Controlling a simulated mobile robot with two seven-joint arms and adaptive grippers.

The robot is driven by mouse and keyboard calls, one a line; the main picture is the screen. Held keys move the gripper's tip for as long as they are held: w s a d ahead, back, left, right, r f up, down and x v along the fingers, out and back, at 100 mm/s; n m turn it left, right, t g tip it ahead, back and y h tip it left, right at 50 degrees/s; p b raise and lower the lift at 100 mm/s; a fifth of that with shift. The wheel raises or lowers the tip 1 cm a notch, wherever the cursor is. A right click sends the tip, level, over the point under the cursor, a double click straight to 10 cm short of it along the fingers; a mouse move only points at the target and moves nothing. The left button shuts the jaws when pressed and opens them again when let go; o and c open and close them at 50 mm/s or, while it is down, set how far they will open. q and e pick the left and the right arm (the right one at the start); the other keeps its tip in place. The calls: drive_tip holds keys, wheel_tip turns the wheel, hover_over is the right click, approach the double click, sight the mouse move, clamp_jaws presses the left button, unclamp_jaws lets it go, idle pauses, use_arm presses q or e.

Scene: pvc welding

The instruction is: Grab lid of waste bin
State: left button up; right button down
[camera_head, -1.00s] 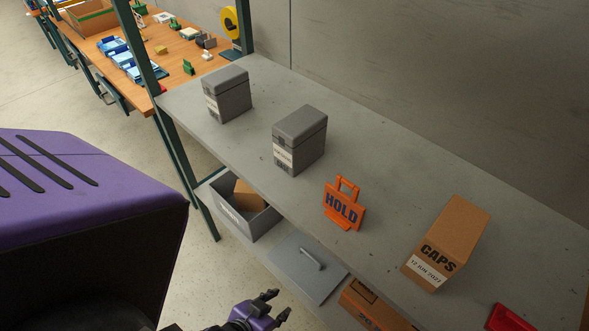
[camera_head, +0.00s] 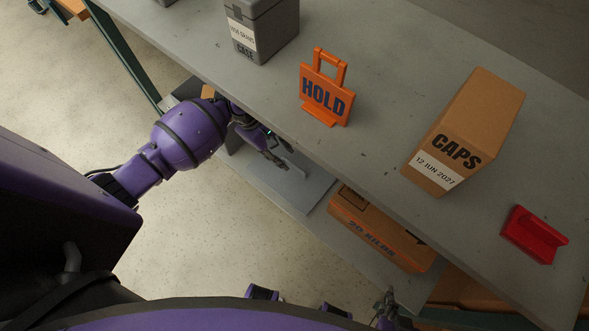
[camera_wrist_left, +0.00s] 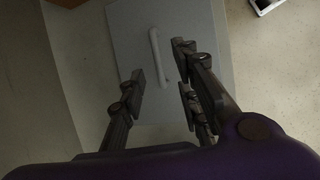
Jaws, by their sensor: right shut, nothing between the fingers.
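The waste bin lid (camera_head: 310,193) is a flat grey square plate with a pale bar handle (camera_head: 294,167), lying on the low shelf. In the left wrist view the lid (camera_wrist_left: 205,30) is below my gripper, and its handle (camera_wrist_left: 157,50) shows just beyond the fingertips. My left gripper (camera_head: 279,152) is above the lid near the handle. Its two fingers (camera_wrist_left: 160,76) are apart, with nothing between them. The grey waste bin is mostly hidden behind my left arm. My right gripper (camera_head: 386,300) is at the lower edge, far from the lid, and shut.
The upper grey shelf (camera_head: 385,75) overhangs the lid closely. It holds a grey case (camera_head: 262,30), an orange HOLD sign (camera_head: 325,90), a CAPS carton (camera_head: 465,130) and a red holder (camera_head: 535,235). A brown carton (camera_head: 380,228) stands right of the lid on the low shelf.

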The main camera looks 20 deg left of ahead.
sight(293, 165)
use_arm(q)
drive_tip(key=b+x, duration=0.1)
drive_tip(key=x, duration=0.5)
drive_tip(key=shift+w+d+f, duration=0.2)
drive_tip(key=shift+d+f, duration=0.05)
drive_tip(key=shift+d, duration=0.05)
clamp_jaws()
